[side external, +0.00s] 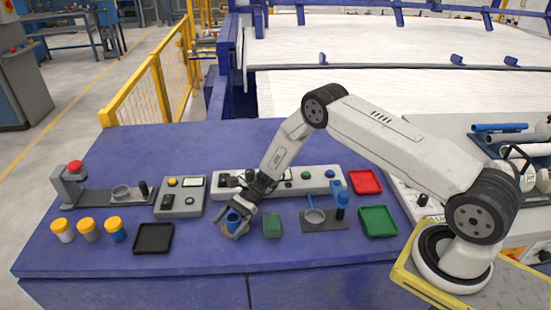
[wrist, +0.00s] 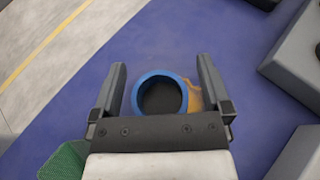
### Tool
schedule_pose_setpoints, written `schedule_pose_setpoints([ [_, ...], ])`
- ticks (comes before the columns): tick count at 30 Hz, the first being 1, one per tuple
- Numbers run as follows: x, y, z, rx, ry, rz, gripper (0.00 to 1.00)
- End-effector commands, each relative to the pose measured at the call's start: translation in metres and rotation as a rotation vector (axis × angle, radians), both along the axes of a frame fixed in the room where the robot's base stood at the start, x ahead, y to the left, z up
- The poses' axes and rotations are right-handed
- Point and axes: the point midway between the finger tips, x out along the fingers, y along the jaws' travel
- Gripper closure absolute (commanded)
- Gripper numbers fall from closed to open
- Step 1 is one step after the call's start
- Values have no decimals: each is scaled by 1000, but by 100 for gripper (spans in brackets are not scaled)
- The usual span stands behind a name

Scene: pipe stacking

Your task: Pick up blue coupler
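The blue coupler (side external: 232,217) is a short ring at the front middle of the blue table. In the wrist view its blue rim (wrist: 137,94) surrounds a dark round opening. My gripper (side external: 236,222) is low over the table at the coupler. In the wrist view my gripper (wrist: 162,78) is open, with one finger on each side of the coupler and a gap showing on both sides. An orange-tan patch (wrist: 195,95) shows at the coupler's right side; I cannot tell what it is. The coupler's base is partly hidden.
A green block (side external: 272,226) stands just right of my gripper, a black tray (side external: 153,238) to its left. A grey control box (side external: 180,197) and a long button panel (side external: 312,180) lie behind. Red (side external: 364,181) and green trays (side external: 378,221) are farther right.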

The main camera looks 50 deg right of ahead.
Motion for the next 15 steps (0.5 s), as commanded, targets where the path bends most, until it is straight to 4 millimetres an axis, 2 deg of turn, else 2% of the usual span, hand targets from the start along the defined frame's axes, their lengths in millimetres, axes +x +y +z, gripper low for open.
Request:
schedule_pose_setpoints([
  [1,0,0,0,0,0,0,19],
  [6,0,0,0,0,0,0,73],
  [8,0,0,0,0,0,0,92],
  [9,0,0,0,0,0,0,98],
  [15,0,0,0,0,0,0,98],
])
